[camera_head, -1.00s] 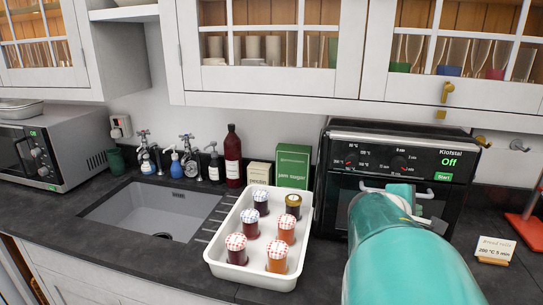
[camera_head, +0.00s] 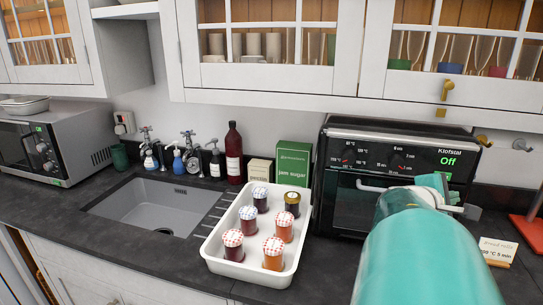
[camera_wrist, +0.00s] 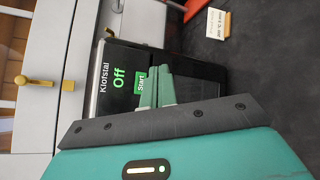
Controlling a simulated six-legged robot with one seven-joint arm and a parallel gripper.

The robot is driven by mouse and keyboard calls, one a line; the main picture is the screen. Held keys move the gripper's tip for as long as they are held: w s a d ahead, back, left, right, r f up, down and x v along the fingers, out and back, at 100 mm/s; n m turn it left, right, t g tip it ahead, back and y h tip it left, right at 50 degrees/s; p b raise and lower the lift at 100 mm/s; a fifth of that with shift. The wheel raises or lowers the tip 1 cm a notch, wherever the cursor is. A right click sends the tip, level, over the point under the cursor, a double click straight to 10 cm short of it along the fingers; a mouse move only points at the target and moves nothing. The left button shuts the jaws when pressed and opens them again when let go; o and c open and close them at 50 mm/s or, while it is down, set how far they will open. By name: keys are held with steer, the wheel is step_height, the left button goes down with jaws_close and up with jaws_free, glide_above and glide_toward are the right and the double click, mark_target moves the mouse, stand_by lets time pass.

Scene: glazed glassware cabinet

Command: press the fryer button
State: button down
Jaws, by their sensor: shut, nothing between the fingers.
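The black fryer (camera_head: 345,200), labelled Klofstal, stands on the counter at right. Its green display reads Off (camera_head: 448,161), and this also shows in the wrist view (camera_wrist: 118,77). The green Start button (camera_wrist: 140,80) shows in the wrist view just left of my fingertips. In the head view my gripper hides the button. My gripper (camera_head: 441,180) is shut and empty in front of the fryer's upper right panel. Its teal fingers (camera_wrist: 158,72) overlap the panel's edge beside the button in the wrist view. I cannot tell whether they touch the panel.
A white tray (camera_head: 214,252) with several jars stands left of the fryer. A green jam sugar box (camera_head: 293,164) is behind it. A small card (camera_head: 496,247) stands to the right. Wall cabinets (camera_head: 270,100) hang above. A sink (camera_head: 150,205) and microwave (camera_head: 40,150) are at left.

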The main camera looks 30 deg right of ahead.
mark_target(450, 181)
steer(key=w+d, duration=0.4)
steer(key=shift+w+d, duration=0.25)
steer(key=shift+d, duration=0.05)
steer(key=shift+w+d, duration=0.1)
steer(key=shift+w, duration=0.05)
stand_by(1.8)
steer(key=shift+w+d, duration=0.15)
steer(key=shift+d, duration=0.05)
steer(key=shift+w+d, duration=0.25)
stand_by(0.8)
stand_by(0.3)
steer(key=shift+s+a, duration=0.55)
steer(key=shift+a, duration=0.1)
steer(key=shift+s+a, duration=1.65)
steer(key=shift+s, duration=0.1)
